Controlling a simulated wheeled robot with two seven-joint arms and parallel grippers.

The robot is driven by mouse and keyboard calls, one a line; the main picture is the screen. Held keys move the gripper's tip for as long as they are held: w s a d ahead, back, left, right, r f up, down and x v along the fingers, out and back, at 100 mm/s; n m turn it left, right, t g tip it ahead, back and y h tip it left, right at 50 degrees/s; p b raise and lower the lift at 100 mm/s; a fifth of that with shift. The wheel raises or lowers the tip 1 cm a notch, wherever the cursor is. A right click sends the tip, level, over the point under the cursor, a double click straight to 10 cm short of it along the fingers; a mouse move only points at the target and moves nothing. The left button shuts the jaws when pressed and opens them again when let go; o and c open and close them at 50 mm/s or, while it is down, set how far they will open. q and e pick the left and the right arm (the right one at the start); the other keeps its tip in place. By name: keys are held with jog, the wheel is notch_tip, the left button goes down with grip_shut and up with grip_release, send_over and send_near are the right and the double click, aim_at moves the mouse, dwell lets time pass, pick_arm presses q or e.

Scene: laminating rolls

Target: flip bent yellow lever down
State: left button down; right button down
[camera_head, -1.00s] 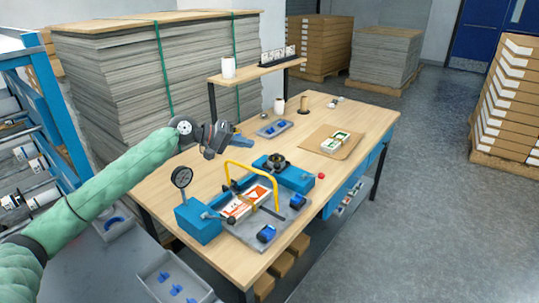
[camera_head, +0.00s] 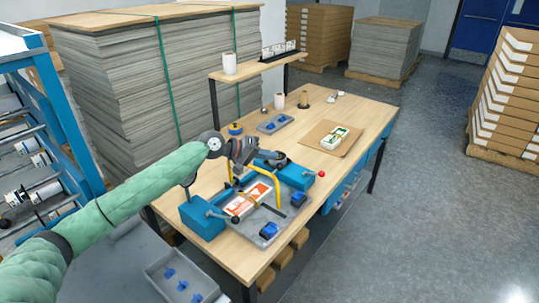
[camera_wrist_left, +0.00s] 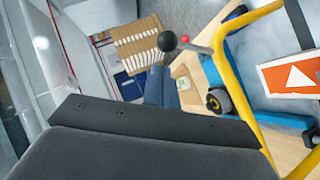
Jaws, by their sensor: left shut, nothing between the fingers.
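The bent yellow lever (camera_head: 278,188) stands raised over the blue-and-grey fixture on the table, with my gripper and wrist hiding its top in the head view. In the left wrist view the yellow lever (camera_wrist_left: 225,75) runs up the right side, close to the gripper. My left gripper (camera_head: 275,160) is shut and empty at the top of the lever; I cannot tell whether it touches. An orange-and-white printed piece (camera_head: 248,199) lies in the fixture under the lever; it also shows in the left wrist view (camera_wrist_left: 290,76). My right gripper is not in view.
Blue blocks (camera_head: 201,219) flank the grey fixture plate (camera_head: 262,226). A black-knobbed rod (camera_wrist_left: 167,41) is near the gripper in the wrist view. A cardboard sheet (camera_head: 322,139) lies at the back right. A shelf (camera_head: 250,68) stands behind. A grey bin (camera_head: 165,270) is at the lower left.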

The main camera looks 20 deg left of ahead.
pick_arm(q)
jog(key=shift+s+d+f, duration=0.2)
jog(key=shift+s+f, duration=0.1)
jog(key=shift+s, duration=0.05)
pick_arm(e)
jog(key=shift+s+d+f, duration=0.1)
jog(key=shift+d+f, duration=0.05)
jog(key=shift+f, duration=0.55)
